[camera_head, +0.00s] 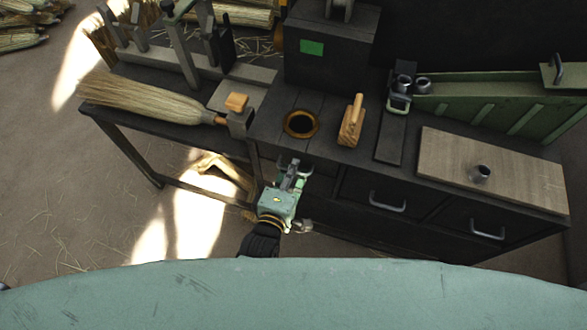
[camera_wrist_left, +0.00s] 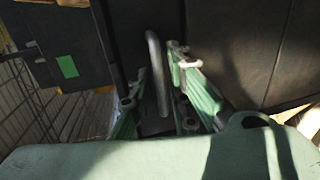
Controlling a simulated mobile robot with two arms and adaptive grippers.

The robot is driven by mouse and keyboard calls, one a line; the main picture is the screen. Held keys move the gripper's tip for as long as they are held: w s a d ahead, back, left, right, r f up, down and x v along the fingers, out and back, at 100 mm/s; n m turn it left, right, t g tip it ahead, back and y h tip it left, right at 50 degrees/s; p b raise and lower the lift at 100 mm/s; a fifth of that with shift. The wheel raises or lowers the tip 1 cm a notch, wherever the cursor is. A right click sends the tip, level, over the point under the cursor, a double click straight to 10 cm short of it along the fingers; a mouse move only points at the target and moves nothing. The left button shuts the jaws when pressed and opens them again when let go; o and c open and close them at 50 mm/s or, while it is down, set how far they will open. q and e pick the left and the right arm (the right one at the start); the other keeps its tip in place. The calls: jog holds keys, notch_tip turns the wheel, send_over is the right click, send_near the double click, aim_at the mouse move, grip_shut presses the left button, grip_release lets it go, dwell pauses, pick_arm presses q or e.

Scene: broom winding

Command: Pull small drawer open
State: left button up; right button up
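The small drawer (camera_head: 322,178) is at the left end of the dark bench's drawer row. Its front looks flush, and my left gripper hides part of it in the head view. My left gripper (camera_head: 292,168) is at that drawer front, pale green with grey fingers. In the left wrist view, the grey bar handle (camera_wrist_left: 155,65) stands between the two fingers of the left gripper (camera_wrist_left: 160,98). The fingers are apart, with gaps beside the bar; I cannot tell whether either touches it. My right gripper is out of view.
Two wider drawers with bar handles (camera_head: 388,202) (camera_head: 487,232) sit to the right. Floor in front is partly clear.

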pick_arm(q)
jog(key=shift+w, duration=0.1)
jog(key=shift+c, duration=0.5)
grip_shut()
